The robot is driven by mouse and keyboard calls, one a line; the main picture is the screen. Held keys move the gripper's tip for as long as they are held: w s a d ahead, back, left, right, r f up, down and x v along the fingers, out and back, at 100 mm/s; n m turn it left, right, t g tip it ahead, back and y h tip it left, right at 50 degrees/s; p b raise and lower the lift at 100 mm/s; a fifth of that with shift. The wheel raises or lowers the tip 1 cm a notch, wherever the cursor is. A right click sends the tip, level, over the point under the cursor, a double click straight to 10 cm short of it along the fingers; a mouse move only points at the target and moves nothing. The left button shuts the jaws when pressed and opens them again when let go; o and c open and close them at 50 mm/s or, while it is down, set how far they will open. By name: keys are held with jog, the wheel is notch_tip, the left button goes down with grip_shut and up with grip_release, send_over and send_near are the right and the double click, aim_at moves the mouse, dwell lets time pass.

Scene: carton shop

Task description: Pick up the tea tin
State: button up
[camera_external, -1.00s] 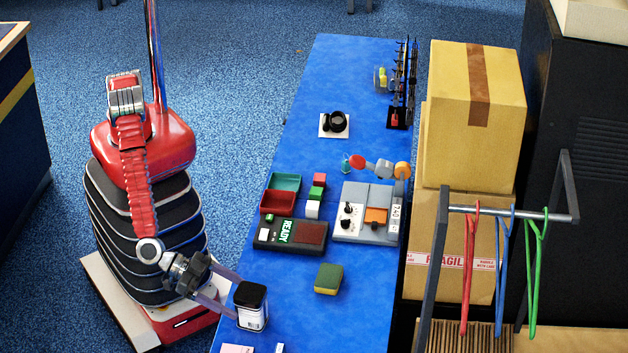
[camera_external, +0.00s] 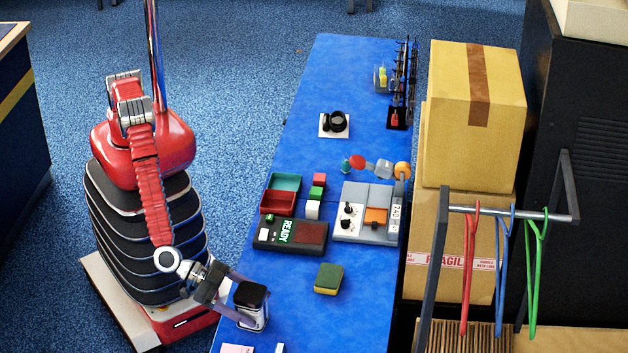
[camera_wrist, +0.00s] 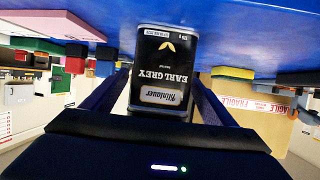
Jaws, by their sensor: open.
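The tea tin (camera_external: 251,305) stands upright near the front left edge of the blue table, with a black lid and a pale lower part in the outside view. In the wrist view the tin (camera_wrist: 160,75) appears upside down, with a black label reading "EARL GREY". My gripper (camera_external: 250,303) is open, with its fingers reaching to the tin. In the wrist view the fingers of my gripper (camera_wrist: 158,100) lie on either side of the tin, and a firm contact cannot be made out.
A green and yellow sponge (camera_external: 328,279) lies right of the tin. A dark box marked "READY" (camera_external: 290,236) and a grey panel with knobs (camera_external: 352,222) are farther back. Pale flat items (camera_external: 237,349) lie at the front edge. The blue table (camera_external: 300,318) is clear between tin and sponge.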

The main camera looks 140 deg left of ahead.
jog(key=c, duration=1.3)
jog(key=shift+r, duration=0.15)
notch_tip(320, 180, up, 10)
jog(key=shift+f, duration=0.1)
dwell(0.5)
